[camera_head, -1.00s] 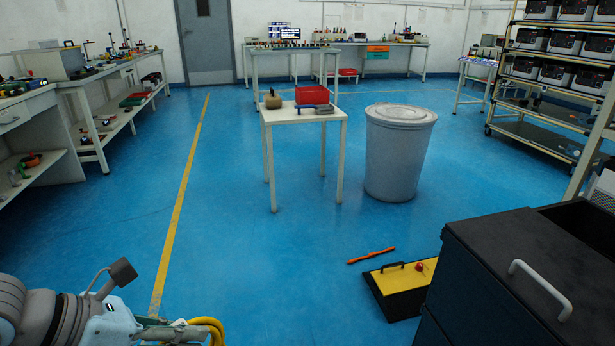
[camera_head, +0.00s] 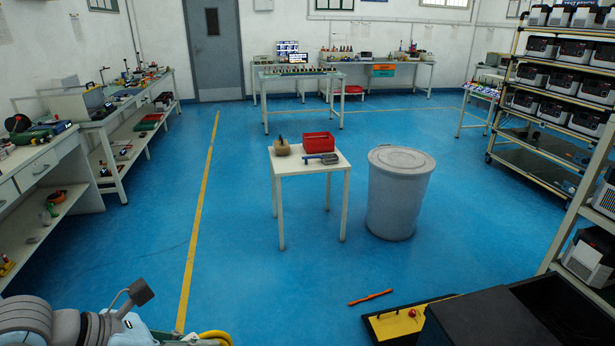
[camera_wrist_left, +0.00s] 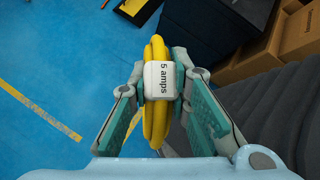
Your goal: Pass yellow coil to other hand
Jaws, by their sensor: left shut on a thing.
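The yellow coil (camera_wrist_left: 157,49) is in my left gripper (camera_wrist_left: 160,90), seen in the left wrist view. It has a white block marked "5 amps" (camera_wrist_left: 160,80) between the two fingers, which are shut on it. In the head view, the coil (camera_head: 216,337) shows only as a yellow loop at the bottom edge, at the end of my left arm. The left fingertips are mostly cut off there. My right gripper is not in view.
A small white table (camera_head: 298,166) carries a red bin (camera_head: 318,142). A grey barrel (camera_head: 398,195) stands beside it. A dark box (camera_head: 475,325), a yellow-topped case (camera_head: 396,324) and an orange bar (camera_head: 370,298) are on the floor at lower right.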

